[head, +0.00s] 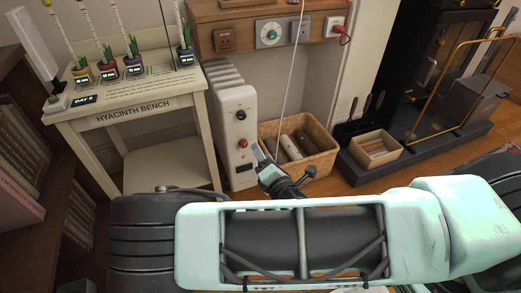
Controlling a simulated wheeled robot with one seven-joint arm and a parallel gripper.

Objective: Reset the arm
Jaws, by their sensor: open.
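My gripper (262,158) shows small in the head view, just past the upper edge of my pale green arm link. It is open, with its fingers pointing up and left in the picture. Nothing shows between the fingers. It appears in front of the lower right side of the white radiator (233,125) and the left side of the wicker basket (318,140). I cannot tell how far it is from either. My arm's large links fill the bottom of the view and hide the floor there.
A cream table (205,85) labelled Hyacinth Bench, bearing several potted plants, stands at left beside a dark bookshelf (25,150). A wooden panel with dials and sockets (268,35) is above the radiator. A black stove (410,60) and a small box (376,150) stand at right.

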